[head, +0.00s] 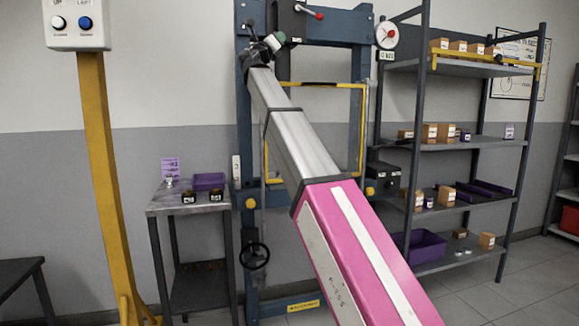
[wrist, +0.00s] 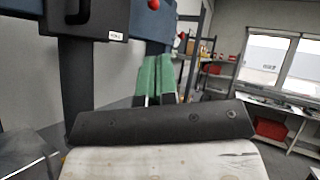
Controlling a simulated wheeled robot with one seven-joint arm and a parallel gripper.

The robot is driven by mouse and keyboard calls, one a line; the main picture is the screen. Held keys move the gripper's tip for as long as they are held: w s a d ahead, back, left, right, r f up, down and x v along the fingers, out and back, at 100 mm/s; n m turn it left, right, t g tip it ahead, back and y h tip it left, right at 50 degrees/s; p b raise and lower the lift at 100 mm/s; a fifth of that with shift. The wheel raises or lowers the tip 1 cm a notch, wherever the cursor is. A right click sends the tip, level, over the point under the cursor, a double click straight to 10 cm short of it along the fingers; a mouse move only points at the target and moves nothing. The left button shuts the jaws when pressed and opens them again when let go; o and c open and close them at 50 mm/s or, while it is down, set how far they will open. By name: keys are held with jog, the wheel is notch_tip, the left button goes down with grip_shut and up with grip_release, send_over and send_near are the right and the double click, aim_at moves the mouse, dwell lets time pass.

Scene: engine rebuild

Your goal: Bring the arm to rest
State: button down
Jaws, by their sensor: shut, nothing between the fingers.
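My gripper (head: 276,39) is at the far upper end of my long pink and silver arm in the head view. It is raised in front of the upper part of a blue press frame (head: 350,25). In the wrist view its two green fingers (wrist: 158,72) are side by side, shut and empty. The arm (head: 335,230) reaches up and to the left from the lower right, hiding part of the press. I cannot tell the exact gap between the gripper and the press.
The press has a black box with a red-knobbed lever (head: 305,12) and a yellow guard (head: 355,130). A small table (head: 180,208) and a yellow control post (head: 103,180) stand left. Loaded shelves (head: 450,146) stand right. Some floor at lower right (head: 510,295) is clear.

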jog(key=w+d+f+m+g+y, duration=0.15)
jog(key=d+f, duration=0.25)
jog(key=f, duration=0.7)
jog(key=w+d+f+m+g+y, duration=0.1)
jog(key=w+d+f+m+g, duration=0.15)
jog(key=f, duration=0.85)
jog(key=w+d+f+m+g+y, duration=0.1)
jog(key=w+d+f+m+y, duration=0.2)
jog(key=f, duration=0.9)
jog(key=s+d+f+m+g+y, duration=0.1)
jog(key=s+d+f+m+g, duration=0.15)
jog(key=f, duration=0.65)
jog(key=s+d+f+m+g, duration=0.1)
jog(key=d+f+m, duration=0.15)
jog(key=f, duration=0.55)
jog(key=s+d+f+m+g+y, duration=0.15)
jog(key=d+f, duration=0.25)
jog(key=f, duration=0.5)
jog(key=s+d+f+m+g+y, duration=0.2)
jog(key=s+f+m, duration=0.3)
jog(key=f, duration=0.6)
jog(key=s+d+f+m+g+y, duration=0.1)
jog(key=s+d+f+m+g, duration=0.2)
jog(key=s+f, duration=0.55)
jog(key=s+f+m+g+y, duration=0.4)
jog(key=s+f+m, duration=0.6)
jog(key=s+f, duration=0.7)
jog(key=shift+s+a+f+y, duration=0.3)
jog(key=shift+s+y, duration=0.1)
jog(key=shift+y, duration=0.2)
